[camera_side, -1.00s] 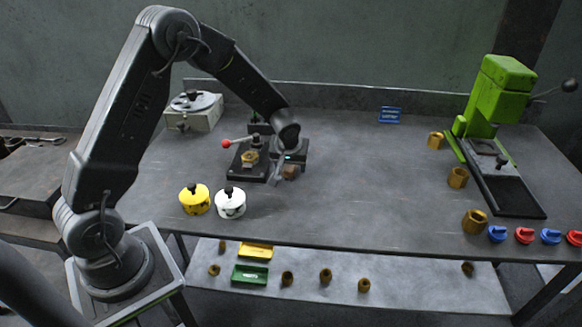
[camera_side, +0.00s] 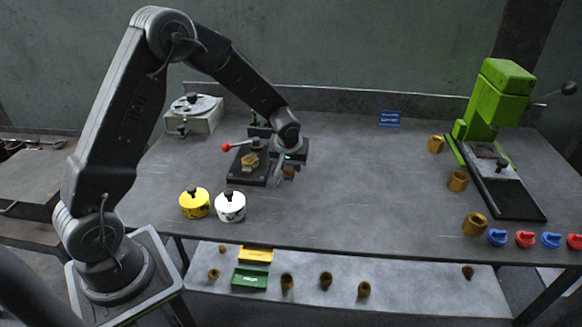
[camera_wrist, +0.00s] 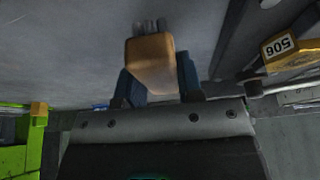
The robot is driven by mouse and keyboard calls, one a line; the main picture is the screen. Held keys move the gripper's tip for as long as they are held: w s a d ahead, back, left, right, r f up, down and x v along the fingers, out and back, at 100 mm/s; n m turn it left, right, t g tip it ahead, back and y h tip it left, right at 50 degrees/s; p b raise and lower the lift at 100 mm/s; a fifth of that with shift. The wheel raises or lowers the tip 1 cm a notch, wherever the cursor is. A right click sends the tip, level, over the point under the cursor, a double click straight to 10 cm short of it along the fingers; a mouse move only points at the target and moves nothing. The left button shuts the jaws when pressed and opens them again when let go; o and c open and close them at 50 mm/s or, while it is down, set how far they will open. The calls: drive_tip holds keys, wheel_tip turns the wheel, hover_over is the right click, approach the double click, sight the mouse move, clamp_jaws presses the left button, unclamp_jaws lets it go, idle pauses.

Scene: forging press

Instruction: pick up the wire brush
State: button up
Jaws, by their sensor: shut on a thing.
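The wire brush (camera_wrist: 152,62) has a tan wooden block and dark bristle tufts at one end. In the wrist view it sits between the two dark blue fingers of my gripper (camera_wrist: 156,84), which is shut on it. In the side view the brush (camera_side: 289,173) is a small brown block at my gripper (camera_side: 282,172), over the middle-left of the bench. From this angle I cannot tell whether it is clear of the bench top. My fingers partly hide it.
A black fixture with a red-knobbed lever (camera_side: 226,147) and a brass part (camera_side: 250,162) stands just left of my gripper. Yellow (camera_side: 195,203) and white (camera_side: 230,207) pots stand in front. A green press (camera_side: 497,97) is at right. The bench middle is clear.

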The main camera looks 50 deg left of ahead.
wheel_tip(320, 180, up, 3)
drive_tip(key=shift+r, duration=0.2)
wheel_tip(320, 180, up, 6)
hover_over(251, 157)
drive_tip(key=shift+s+d+r, duration=0.2)
drive_tip(key=shift+s+d, duration=0.05)
drive_tip(key=shift+s, duration=0.1)
drive_tip(key=o, duration=0.3)
drive_tip(key=shift+c, duration=0.9)
drive_tip(key=shift+d+f, duration=0.1)
drive_tip(key=shift+f, duration=2.75)
drive_tip(key=shift+s+f, duration=0.1)
drive_tip(key=shift+f, duration=0.4)
